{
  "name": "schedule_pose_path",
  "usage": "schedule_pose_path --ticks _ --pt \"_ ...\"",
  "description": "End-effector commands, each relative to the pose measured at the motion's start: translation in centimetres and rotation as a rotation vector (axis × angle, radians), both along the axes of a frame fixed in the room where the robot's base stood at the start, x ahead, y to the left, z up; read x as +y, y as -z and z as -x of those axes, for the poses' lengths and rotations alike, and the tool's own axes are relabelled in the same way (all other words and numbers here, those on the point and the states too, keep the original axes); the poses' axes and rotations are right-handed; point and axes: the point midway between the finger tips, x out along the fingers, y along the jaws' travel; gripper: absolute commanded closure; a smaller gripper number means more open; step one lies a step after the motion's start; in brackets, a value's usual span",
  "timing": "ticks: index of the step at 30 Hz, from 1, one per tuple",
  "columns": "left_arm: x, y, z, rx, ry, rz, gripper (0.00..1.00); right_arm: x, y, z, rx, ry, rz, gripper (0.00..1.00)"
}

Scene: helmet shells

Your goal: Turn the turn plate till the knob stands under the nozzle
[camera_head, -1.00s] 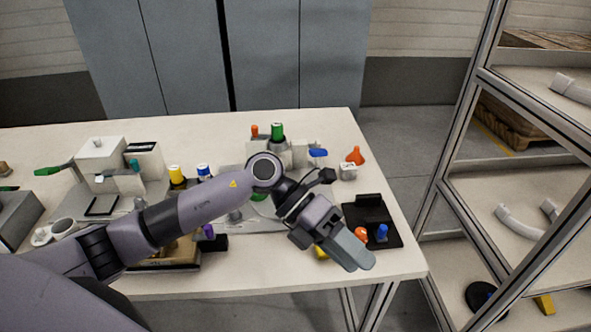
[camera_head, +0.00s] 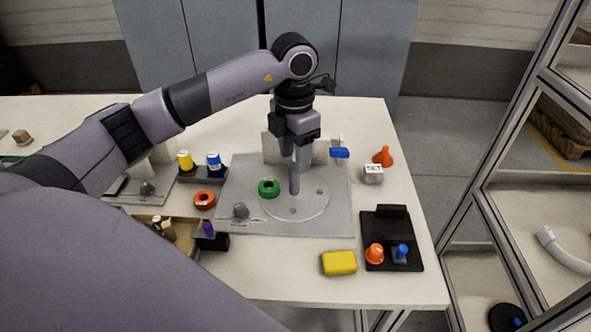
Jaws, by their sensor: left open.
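The turn plate (camera_head: 318,207) is a light grey disc on a grey base plate (camera_head: 335,226). A small grey knob-like piece (camera_head: 240,210) is on the base, left of the disc. My left gripper (camera_head: 298,164) is open and points down over the back of the disc, close to the post; contact cannot be told. The nozzle cannot be made out behind my arm. My right gripper is out of view.
A blue-topped piece (camera_head: 339,153), an orange cone (camera_head: 383,156) and a white block (camera_head: 372,175) stand to the right. A yellow block (camera_head: 340,263) and black tray (camera_head: 406,225) are at the front right.

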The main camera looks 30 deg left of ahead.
Motion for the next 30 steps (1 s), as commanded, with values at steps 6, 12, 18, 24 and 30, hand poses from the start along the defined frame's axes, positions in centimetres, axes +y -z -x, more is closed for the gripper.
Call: schedule_pose_path --ticks 6,12,18,24,30 --pt "-0.1 3.6 0.1 0.007 0.001 0.0 0.5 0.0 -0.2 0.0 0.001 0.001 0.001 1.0" --pt "-0.1 5.6 0.1 0.004 0.001 0.002 0.5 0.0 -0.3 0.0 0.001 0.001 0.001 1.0" --pt "-0.1 6.0 0.1 0.002 0.002 0.001 0.5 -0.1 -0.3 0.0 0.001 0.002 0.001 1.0" --pt "-0.1 6.0 0.1 0.002 0.002 0.001 0.76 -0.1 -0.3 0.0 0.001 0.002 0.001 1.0" --pt "-0.1 6.0 0.1 0.002 0.002 0.001 1.0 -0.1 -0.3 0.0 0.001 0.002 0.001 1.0"
